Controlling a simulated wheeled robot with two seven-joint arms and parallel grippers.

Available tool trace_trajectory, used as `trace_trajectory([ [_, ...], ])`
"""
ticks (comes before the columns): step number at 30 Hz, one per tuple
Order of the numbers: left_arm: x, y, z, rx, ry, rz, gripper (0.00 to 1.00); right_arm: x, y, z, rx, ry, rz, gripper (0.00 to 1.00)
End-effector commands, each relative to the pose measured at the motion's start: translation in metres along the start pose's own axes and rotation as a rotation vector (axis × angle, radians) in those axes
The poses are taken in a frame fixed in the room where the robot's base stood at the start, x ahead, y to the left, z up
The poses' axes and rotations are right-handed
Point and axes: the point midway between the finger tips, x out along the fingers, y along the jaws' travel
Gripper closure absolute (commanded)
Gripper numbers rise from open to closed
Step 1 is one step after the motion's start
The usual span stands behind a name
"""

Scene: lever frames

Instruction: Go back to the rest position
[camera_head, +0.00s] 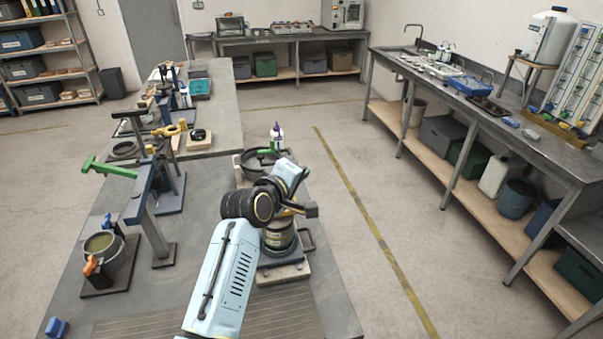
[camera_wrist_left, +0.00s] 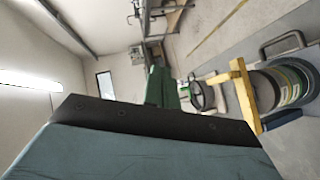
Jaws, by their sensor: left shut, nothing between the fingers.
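My left arm comes in from the bottom of the head view and bends over the front table. Its gripper (camera_head: 304,208) is at the arm's end, above a round stacked drum (camera_head: 279,238) on a base plate. The gripper is shut and empty; its fingers are small and partly hidden by the arm. In the left wrist view, the drum (camera_wrist_left: 283,88) and a yellow bar (camera_wrist_left: 244,96) show at the right, apart from the teal part that fills the bottom. My right gripper is not in view.
Lever frames stand on the left table, one with a green handle (camera_head: 110,168). A pot (camera_head: 103,246) sits at the table's left, and a purple-and-white bottle (camera_head: 277,137) stands beyond the arm. The floor right of the table is clear up to the sink bench (camera_head: 520,133).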

Motion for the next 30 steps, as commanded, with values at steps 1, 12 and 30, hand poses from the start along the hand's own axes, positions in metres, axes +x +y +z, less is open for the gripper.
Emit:
trace_trajectory([
  [1, -0.003, 0.003, 0.002, -0.001, -0.001, 0.000, 1.00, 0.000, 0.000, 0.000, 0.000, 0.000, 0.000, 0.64],
  [12, -0.007, 0.006, 0.003, -0.001, 0.000, -0.001, 1.00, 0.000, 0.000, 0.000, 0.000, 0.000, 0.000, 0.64],
  [30, -0.185, -0.202, 0.037, 0.494, -0.196, -0.502, 1.00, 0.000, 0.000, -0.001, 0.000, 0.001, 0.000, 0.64],
])
